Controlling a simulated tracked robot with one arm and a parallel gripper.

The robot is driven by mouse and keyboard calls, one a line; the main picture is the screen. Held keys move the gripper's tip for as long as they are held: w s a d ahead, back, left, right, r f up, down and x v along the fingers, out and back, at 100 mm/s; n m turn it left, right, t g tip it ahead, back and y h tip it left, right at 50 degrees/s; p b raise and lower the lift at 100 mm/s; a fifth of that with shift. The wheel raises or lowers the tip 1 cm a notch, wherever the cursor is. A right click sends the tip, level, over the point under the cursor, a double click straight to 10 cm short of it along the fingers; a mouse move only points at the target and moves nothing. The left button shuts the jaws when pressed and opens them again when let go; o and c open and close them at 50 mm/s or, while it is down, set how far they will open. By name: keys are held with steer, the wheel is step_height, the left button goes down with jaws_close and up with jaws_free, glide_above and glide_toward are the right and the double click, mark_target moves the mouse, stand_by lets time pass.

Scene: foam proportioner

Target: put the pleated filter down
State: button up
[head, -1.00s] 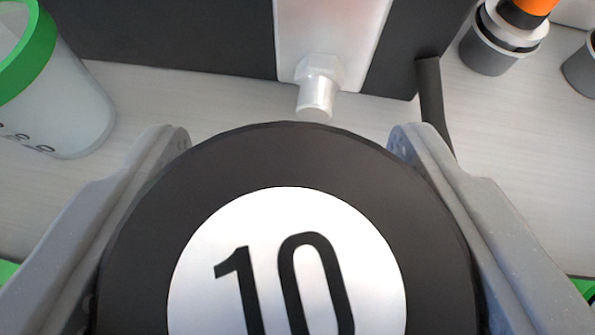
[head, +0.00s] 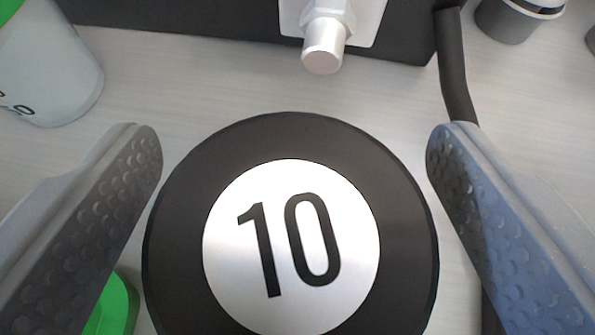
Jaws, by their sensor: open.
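The pleated filter is seen from above as a black round cap (head: 185,225) with a silver disc marked "10"; its sides are hidden beneath the cap. It lies between the fingers of my gripper (head: 295,155).
A dark housing with a metal fitting (head: 325,45) stands beyond the filter. A translucent container (head: 55,75) with a green rim is at upper left. A black hose (head: 454,70) and a grey cylinder (head: 515,20) are at right. A green object (head: 115,305) shows at lower left.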

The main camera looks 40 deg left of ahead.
steer(key=v, duration=1.1)
steer(key=w+d+r+m+t+h, duration=0.2)
steer(key=w+d+r, duration=0.1)
steer(key=d+r, duration=0.7)
steer(key=w+d+r+m+t+h, duration=0.25)
steer(key=d+r, duration=0.45)
steer(key=r, duration=0.6)
steer(key=s+d+r+m+h, duration=0.1)
steer(key=s+d+r, duration=0.3)
steer(key=r, duration=0.4)
steer(key=s+d+r+m+t+h, duration=0.1)
steer(key=s+d+r, duration=0.4)
steer(key=r, duration=0.3)
steer(key=s+d+r+m+t+h, duration=0.1)
steer(key=s+d+r+m, duration=0.1)
steer(key=s+d+r, duration=0.3)
step_height(320, 180, up, 4)
steer(key=shift+s+d+f, duration=0.1)
steer(key=shift+s+d, duration=0.1)
steer(key=shift+d, duration=0.8)
